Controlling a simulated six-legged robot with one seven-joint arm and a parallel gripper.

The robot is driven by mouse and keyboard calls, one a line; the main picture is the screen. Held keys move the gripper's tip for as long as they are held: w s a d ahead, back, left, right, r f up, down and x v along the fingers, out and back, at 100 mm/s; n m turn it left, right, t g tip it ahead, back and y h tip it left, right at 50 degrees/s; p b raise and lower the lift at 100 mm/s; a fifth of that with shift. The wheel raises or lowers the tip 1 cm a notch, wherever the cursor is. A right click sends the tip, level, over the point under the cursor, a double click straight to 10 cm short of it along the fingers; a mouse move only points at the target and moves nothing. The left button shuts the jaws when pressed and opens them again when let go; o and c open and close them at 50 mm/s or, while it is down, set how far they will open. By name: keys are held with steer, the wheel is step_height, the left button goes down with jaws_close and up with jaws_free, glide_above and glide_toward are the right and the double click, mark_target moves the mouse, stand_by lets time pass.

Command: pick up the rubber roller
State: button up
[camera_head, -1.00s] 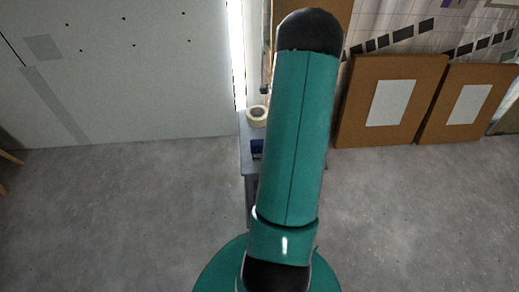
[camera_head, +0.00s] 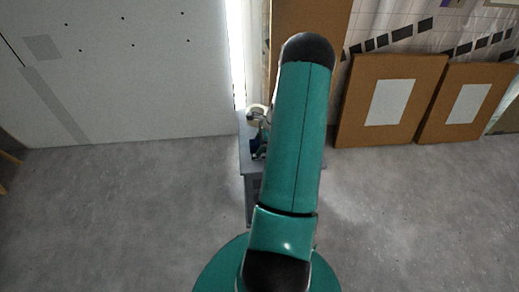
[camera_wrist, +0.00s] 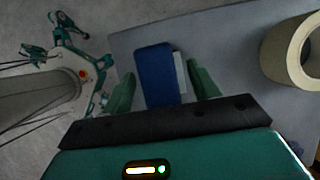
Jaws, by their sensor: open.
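A blue block-like object with a pale strip along its right side (camera_wrist: 157,77) lies on a grey cabinet top (camera_wrist: 225,45); it appears to be the rubber roller, though its roller shape is not clear. My gripper (camera_wrist: 161,73) is open, with one green finger on each side of the blue object in the wrist view. I cannot tell whether the fingers are down at its height. They do not visibly touch it.
A cream tape roll (camera_wrist: 290,50) stands on the cabinet to the right of my gripper. A large white panel (camera_head: 120,70) is behind on the left. Brown boards (camera_head: 353,120) lean at the wall on the right. Open grey floor (camera_head: 120,210) lies in front.

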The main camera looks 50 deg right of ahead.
steer(key=shift+c, duration=0.4)
steer(key=c, duration=1.2)
steer(key=shift+o, duration=0.2)
steer(key=shift+r, duration=0.2)
steer(key=shift+r, duration=0.25)
step_height(320, 180, up, 2)
steer(key=shift+r, duration=0.15)
steer(key=s+r, duration=1)
steer(key=s, duration=0.4)
steer(key=shift+a, duration=0.35)
